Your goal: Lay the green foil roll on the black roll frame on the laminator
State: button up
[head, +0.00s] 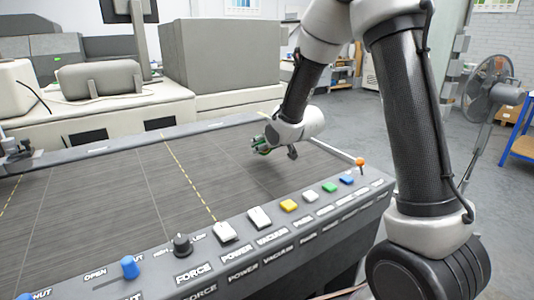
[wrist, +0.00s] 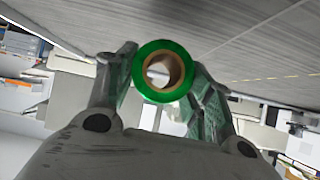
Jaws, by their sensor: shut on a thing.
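The green foil roll (wrist: 163,46) has a brown hollow core and shows end-on in the wrist view. My gripper (wrist: 164,72) is shut on it, with one finger on each side. In the head view my gripper (head: 276,150) is low over the far right part of the grey table, and a bit of the green roll (head: 262,150) shows at its fingers. I cannot tell how far the roll is above the table. I cannot make out the black roll frame or be sure of the laminator in either view.
The wide grey slatted table (head: 110,190) is mostly bare. Its front panel carries knobs and coloured buttons (head: 289,206), with an orange-topped knob (head: 360,162) at the right corner. Grey and cream machines (head: 220,55) stand behind. A fan (head: 490,88) and a blue-framed table (head: 522,145) stand at right.

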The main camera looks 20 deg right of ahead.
aim_at(266, 153)
jog(key=shift+f, duration=1.65)
jog(key=shift+f, duration=0.2)
jog(key=o, duration=1.1)
jog(key=shift+c, duration=0.2)
jog(key=shift+a, duration=0.1)
